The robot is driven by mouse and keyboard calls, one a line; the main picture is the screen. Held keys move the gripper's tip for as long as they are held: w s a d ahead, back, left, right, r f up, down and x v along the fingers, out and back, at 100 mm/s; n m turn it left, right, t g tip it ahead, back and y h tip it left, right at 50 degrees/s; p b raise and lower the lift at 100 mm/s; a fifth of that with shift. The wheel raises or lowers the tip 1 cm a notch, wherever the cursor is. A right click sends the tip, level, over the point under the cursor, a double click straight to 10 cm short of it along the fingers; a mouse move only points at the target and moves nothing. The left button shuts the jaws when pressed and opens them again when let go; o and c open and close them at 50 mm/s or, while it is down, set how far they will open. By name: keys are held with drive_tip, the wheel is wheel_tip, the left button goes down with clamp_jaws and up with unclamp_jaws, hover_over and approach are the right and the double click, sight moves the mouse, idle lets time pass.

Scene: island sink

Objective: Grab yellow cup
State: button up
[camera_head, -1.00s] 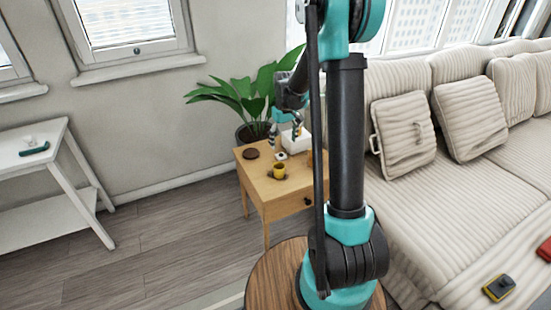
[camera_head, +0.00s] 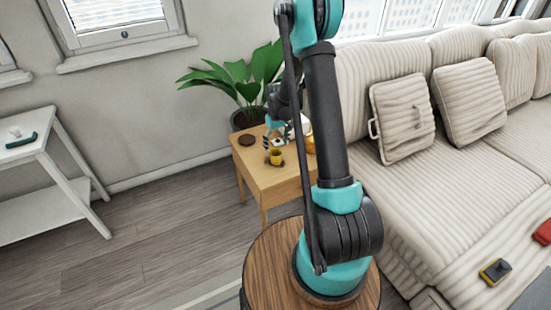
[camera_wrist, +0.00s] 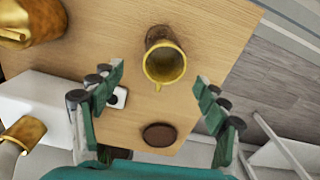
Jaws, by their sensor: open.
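The yellow cup (camera_head: 276,157) stands on the wooden side table (camera_head: 285,183) near its front left part. In the wrist view the cup (camera_wrist: 165,65) is seen from above, with its round rim open towards the camera. My gripper (camera_wrist: 159,77) is open and empty. Its two green fingers show on the left and right of the cup in the picture, with space on both sides. In the head view my gripper (camera_head: 272,138) is just behind and above the cup. I cannot tell the exact height gap.
A dark round disc (camera_wrist: 159,134) lies on the table near the cup. A small white object (camera_wrist: 118,98) is by the left finger. A golden pot (camera_wrist: 30,20) and a white box (camera_wrist: 45,100) stand left in the wrist view. A sofa (camera_head: 400,190) is right.

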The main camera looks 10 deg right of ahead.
sight(275, 153)
drive_tip(key=shift+s+a+f, duration=0.1)
drive_tip(key=shift+a+f, duration=0.05)
drive_tip(key=shift+f, duration=1.25)
drive_tip(key=shift+s+a+f, duration=0.1)
drive_tip(key=shift+a+f, duration=0.05)
drive_tip(key=shift+f, duration=1.25)
drive_tip(key=shift+c, duration=0.2)
drive_tip(key=c, duration=1.3)
drive_tip(key=shift+r, duration=0.1)
